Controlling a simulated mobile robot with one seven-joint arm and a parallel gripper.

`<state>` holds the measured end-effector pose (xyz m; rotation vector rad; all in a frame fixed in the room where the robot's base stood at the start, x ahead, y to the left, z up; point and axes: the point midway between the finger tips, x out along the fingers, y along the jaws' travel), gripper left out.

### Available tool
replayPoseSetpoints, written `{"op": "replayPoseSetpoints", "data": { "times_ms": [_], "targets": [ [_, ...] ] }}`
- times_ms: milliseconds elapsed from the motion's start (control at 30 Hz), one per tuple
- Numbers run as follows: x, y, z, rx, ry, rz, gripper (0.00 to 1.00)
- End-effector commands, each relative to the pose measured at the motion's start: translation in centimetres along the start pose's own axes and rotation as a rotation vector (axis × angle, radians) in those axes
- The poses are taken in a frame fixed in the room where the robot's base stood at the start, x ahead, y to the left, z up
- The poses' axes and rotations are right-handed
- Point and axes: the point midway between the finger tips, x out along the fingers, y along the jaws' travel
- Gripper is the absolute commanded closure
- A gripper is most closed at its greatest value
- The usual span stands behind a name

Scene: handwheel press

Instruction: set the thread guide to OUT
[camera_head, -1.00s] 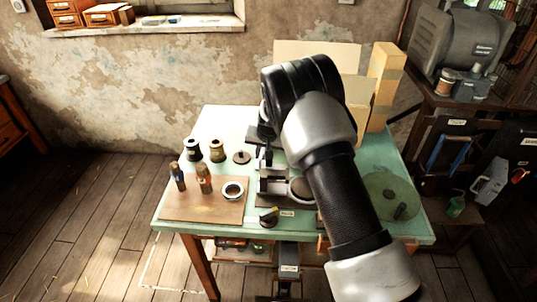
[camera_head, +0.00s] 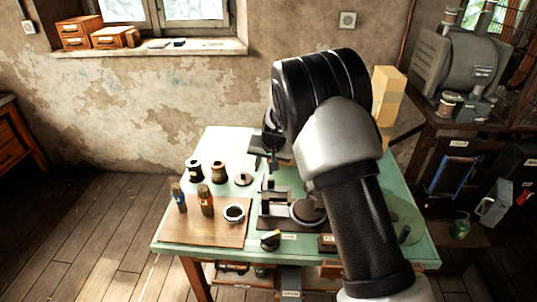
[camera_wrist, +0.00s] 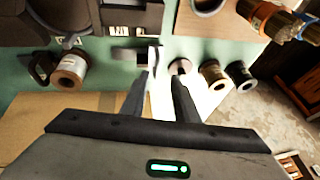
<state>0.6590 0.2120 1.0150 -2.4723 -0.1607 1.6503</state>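I cannot tell for certain which part is the thread guide, and no OUT mark is readable. A metal bracket (camera_head: 275,188) stands on the dark machine base at the middle of the table; a pale metal part (camera_wrist: 135,56) shows just beyond my fingertips in the wrist view. A dark knob with a yellow pointer (camera_head: 270,240) is at the table's front edge, beside a small white label. My gripper (camera_wrist: 161,78) is open, its two fingers apart with nothing visibly held. I cannot tell whether a finger touches the pale part. My arm hides part of the machine.
The green table (camera_head: 164,248) carries dark spools (camera_head: 219,172), a brown board (camera_head: 178,234) with two brushes and a white ring, and a green disc (camera_head: 408,212). A tall tan box (camera_head: 388,90) stands at the back. A grey motor (camera_head: 455,65) is at right.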

Motion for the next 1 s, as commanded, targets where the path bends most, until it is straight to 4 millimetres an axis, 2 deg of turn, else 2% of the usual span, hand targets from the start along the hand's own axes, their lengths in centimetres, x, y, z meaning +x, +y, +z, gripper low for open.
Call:
{"op": "replayPoseSetpoints", "data": {
  "times_ms": [33,200,400,600,933,1000],
  "targets": [
    [-1.4,-0.1,-0.1,0.0,0.004,-0.002,0.72],
    [-5.5,-0.2,-0.1,-0.001,0.004,-0.003,0.72],
    [-9.0,-0.1,0.0,-0.001,0.002,-0.002,0.72],
    [-10.5,-0.1,0.0,0.001,0.0,-0.001,0.72],
    [-10.7,-0.1,0.0,0.001,0.0,-0.001,0.72],
    [-11.4,0.1,0.0,0.002,0.002,-0.003,0.72]
  ]
}}
